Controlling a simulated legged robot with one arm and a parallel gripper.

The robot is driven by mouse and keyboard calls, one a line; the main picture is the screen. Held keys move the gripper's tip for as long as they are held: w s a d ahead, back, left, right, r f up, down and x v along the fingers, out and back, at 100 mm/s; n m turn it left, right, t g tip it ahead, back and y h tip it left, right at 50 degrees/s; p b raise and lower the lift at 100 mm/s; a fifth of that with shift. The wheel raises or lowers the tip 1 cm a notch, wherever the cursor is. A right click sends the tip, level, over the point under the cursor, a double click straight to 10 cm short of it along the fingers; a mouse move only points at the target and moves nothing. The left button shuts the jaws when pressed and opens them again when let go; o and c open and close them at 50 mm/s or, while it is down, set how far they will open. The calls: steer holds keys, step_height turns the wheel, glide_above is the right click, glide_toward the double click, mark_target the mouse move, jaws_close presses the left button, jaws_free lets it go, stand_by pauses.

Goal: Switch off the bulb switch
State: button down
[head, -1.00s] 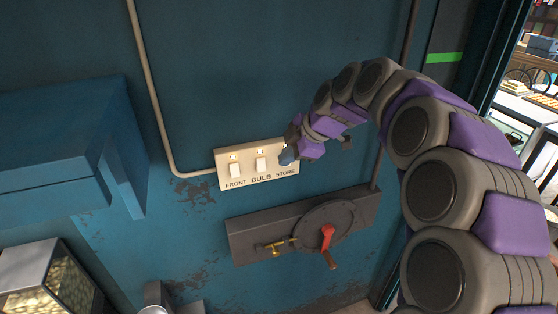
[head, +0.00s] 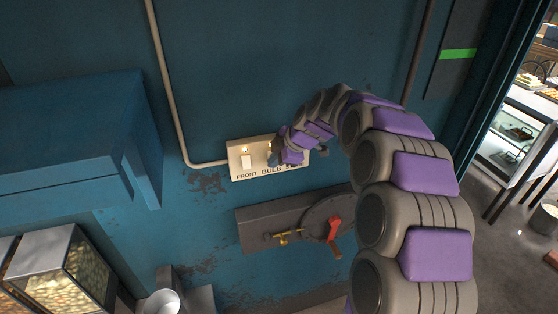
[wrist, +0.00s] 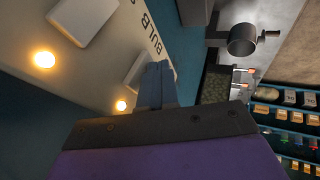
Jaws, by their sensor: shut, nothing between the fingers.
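A cream switch panel (head: 234,172) with white rocker switches is mounted on the blue wall. The FRONT switch (head: 246,162) is in clear view; the BULB switch (head: 268,157) is partly hidden by my gripper (head: 275,160), and the STORE switch is hidden behind it. In the wrist view, my shut, empty gripper (wrist: 156,82) has its fingertips right beside the BULB switch (wrist: 136,72), overlapping its edge. I cannot tell whether they touch.
Below the panel is a grey plate (head: 262,222) with a red handle (head: 334,229) and a brass valve (head: 287,236). A pipe (head: 172,90) runs into the panel's left side. A blue box (head: 70,135) juts out at left. A doorway opens at far right.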

steer(key=shift+w+d+t+b, duration=0.2)
steer(key=shift+t+b, duration=0.1)
steer(key=shift+b, duration=0.9)
steer(key=shift+r, duration=0.1)
steer(key=shift+r+b, duration=0.4)
steer(key=shift+r, duration=0.35)
